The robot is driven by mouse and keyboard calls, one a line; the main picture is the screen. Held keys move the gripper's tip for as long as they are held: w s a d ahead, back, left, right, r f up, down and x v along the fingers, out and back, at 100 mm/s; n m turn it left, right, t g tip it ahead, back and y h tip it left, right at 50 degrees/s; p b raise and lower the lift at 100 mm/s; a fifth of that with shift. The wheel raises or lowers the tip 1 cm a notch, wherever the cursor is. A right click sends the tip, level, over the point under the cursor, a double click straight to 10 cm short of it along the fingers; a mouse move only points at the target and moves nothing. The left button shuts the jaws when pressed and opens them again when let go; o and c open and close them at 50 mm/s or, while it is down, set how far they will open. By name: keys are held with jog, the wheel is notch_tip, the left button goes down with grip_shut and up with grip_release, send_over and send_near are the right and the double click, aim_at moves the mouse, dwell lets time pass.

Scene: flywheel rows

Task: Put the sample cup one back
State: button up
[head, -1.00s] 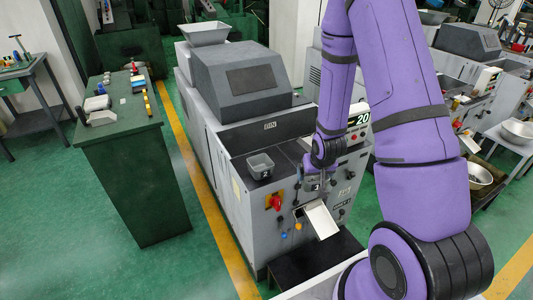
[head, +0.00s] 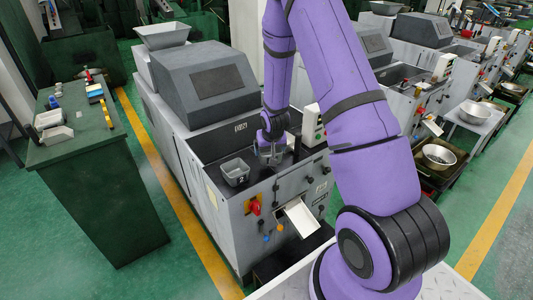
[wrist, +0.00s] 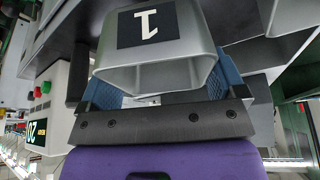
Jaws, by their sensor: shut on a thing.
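Sample cup one is a grey, tapered cup with an upside-down white "1" on a black label (wrist: 146,27). In the wrist view it fills the upper middle, between two blue finger pads. My gripper (wrist: 155,90) is shut on it. In the head view my gripper (head: 271,150) is at the front part of the machine's top, and the cup is mostly hidden by it. I cannot tell whether the cup touches the surface. A grey cup marked 2 (head: 235,172) stands to the left of my gripper on the machine's front edge.
The grey machine (head: 205,80) has a raised housing behind my gripper and a control box (head: 313,125) to the right. A white chute (head: 300,217) sticks out below. A green cabinet (head: 95,190) with small items stands left. Green floor lies between.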

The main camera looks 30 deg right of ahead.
aim_at(267, 153)
jog(key=shift+w+d, duration=0.1)
jog(key=shift+w, duration=0.8)
jog(key=shift+w+f, duration=0.15)
jog(key=shift+f, duration=1.7)
jog(key=shift+f, duration=0.1)
jog(key=o, duration=0.8)
